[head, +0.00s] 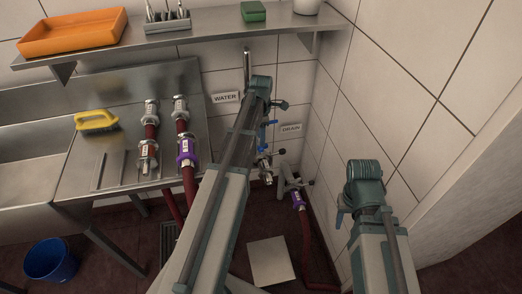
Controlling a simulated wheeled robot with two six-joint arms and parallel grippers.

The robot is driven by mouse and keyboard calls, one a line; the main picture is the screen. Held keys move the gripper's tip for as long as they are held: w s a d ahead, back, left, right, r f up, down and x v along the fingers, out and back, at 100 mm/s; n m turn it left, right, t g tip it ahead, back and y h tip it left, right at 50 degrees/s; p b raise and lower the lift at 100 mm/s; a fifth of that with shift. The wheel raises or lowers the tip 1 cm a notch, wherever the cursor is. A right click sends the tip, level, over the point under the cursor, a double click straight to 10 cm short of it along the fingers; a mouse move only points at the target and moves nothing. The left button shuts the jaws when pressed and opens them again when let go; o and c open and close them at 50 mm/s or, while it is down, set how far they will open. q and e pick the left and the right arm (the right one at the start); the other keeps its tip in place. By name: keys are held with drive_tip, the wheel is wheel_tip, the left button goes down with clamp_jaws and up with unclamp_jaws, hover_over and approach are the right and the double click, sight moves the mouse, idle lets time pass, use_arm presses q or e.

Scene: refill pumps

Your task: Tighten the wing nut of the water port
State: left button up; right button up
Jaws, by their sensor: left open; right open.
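The WATER label (226,97) is on the tiled back wall, with an upright metal pipe (247,66) to its right. My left arm crosses in front of the wall here and hides most of the water port; its wing nut cannot be made out. A blue lever (269,123) shows just right of my arm. My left gripper (281,104) is open beside the wall near this spot, partly hidden by its wrist. My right gripper (342,214) is open, lower and to the right, mostly hidden by its own wrist and apart from the fittings.
The DRAIN label (291,128) is above low wall fittings (267,170) and a hose with a purple-banded coupling (298,199). A shelf (205,34) overhangs; a blue bucket (50,260) stands below.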

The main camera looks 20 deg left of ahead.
sight(261, 149)
use_arm(q)
wheel_tip(261, 149, down, 4)
drive_tip(key=b, duration=0.3)
drive_tip(key=shift+f, duration=0.15)
drive_tip(key=shift+c, duration=0.2)
clamp_jaws()
